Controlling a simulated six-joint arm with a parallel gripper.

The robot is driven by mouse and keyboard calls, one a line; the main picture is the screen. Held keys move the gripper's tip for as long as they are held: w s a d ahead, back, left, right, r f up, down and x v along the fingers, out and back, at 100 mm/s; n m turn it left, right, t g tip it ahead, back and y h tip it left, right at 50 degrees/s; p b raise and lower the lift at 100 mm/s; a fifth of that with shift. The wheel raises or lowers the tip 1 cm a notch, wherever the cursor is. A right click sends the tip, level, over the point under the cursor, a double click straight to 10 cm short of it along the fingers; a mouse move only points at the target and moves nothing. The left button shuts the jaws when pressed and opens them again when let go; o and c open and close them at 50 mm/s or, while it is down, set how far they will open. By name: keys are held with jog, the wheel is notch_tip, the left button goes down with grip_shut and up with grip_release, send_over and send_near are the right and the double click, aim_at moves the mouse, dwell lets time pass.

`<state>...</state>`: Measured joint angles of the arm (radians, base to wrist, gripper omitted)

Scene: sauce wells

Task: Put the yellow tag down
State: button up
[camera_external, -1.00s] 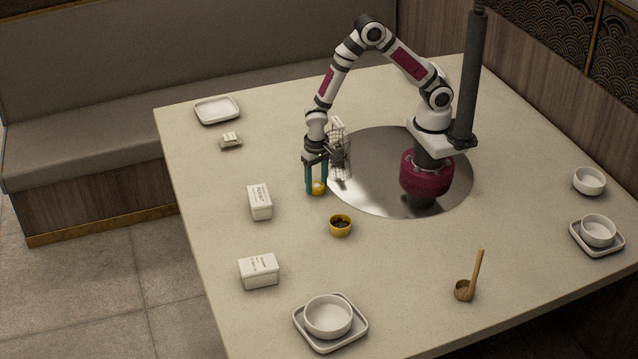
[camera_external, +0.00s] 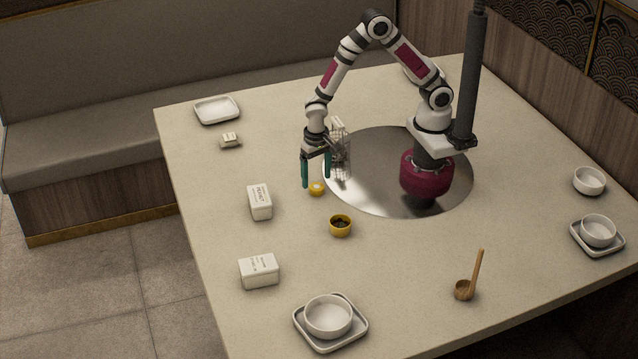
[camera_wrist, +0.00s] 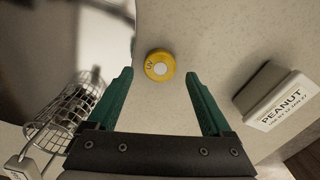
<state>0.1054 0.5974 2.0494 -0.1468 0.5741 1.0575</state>
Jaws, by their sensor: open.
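The yellow tag (camera_external: 316,189) is a small round disc with a pale centre, lying on the table beside the edge of the round metal plate. It also shows in the wrist view (camera_wrist: 160,66), with dark lettering on its rim, just beyond and between my fingertips. My gripper (camera_external: 316,184) has green fingers and is open and empty, above and slightly behind the tag. In the wrist view my gripper (camera_wrist: 158,75) has its fingers spread wide, with a gap to the tag on both sides.
A white peanut box (camera_external: 260,203) is to the left, another white box (camera_external: 259,271) nearer. A wire basket (camera_wrist: 68,118) is close to the gripper's left in the wrist view. Table between is clear.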

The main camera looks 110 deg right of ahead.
aim_at(316, 186)
notch_tip(316, 186, up, 8)
jog(key=s+a+r+n, duration=0.2)
jog(key=s+r+n, duration=0.1)
jog(key=s, duration=0.4)
jog(key=s+a+r+n+y, duration=0.1)
jog(key=s+a+r+n, duration=0.1)
jog(key=s, duration=0.6)
jog(key=s+a+r+n, duration=0.3)
jog(key=s+r+n, duration=0.1)
jog(key=s, duration=0.3)
jog(key=shift+s+r+y, duration=0.15)
jog(key=shift+r+y, duration=0.25)
jog(key=shift+r, duration=0.3)
